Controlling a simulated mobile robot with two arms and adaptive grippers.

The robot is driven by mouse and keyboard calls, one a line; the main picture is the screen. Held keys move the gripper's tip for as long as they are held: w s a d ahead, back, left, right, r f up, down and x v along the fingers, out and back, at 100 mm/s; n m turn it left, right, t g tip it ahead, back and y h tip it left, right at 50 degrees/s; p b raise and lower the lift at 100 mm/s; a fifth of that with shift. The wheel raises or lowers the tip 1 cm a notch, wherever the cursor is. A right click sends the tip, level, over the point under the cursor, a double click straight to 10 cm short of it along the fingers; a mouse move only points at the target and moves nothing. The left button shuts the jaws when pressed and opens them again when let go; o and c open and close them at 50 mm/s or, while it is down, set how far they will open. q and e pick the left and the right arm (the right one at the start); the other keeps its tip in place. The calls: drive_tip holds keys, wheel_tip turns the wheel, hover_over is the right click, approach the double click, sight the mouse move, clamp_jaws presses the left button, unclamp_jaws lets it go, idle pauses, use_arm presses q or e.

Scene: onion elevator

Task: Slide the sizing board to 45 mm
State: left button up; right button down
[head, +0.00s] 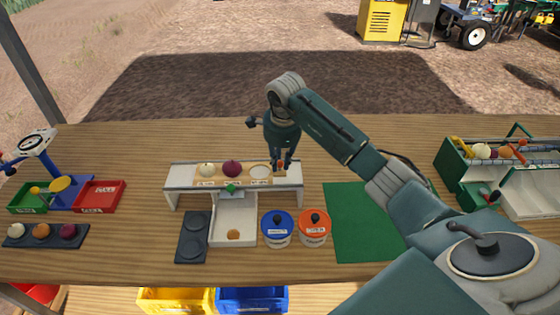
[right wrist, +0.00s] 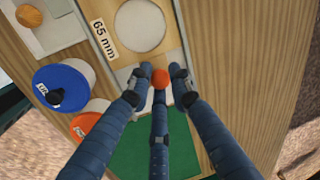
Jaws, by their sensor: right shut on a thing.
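The sizing board (head: 246,180) is a light wooden strip on a white raised stand (head: 180,178). A pale onion (head: 207,170) and a red onion (head: 232,168) sit on it, left of a bare round hole (head: 260,172). In the right wrist view the board (right wrist: 170,45) has a "65 mm" label (right wrist: 104,40) beside this hole. My right gripper (head: 281,166) is over the board's right end. In the right wrist view my gripper (right wrist: 160,82) is shut on the board's orange knob (right wrist: 160,77). My left gripper is not in view.
A white chute (head: 234,214) runs forward under the stand. A dark plate (head: 193,238) lies left, a green mat (head: 365,215) right. A scale with trays (head: 98,196) stands far left, a green crate (head: 455,170) far right.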

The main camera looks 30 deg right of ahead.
drive_tip(key=shift+s+d, duration=0.35)
drive_tip(key=shift+d, duration=0.3)
drive_tip(key=shift+s+d, duration=0.35)
drive_tip(key=shift+d, duration=0.25)
drive_tip(key=s+d, duration=0.2)
drive_tip(key=d, duration=0.2)
drive_tip(key=shift+s+d+b, duration=0.3)
drive_tip(key=shift+s+b, duration=0.05)
drive_tip(key=shift+s, duration=0.05)
drive_tip(key=c, duration=1.5)
unclamp_jaws()
drive_tip(key=shift+s, duration=0.1)
drive_tip(key=shift+r, duration=0.15)
wheel_tip(320, 180, up, 6)
drive_tip(key=p, duration=0.4)
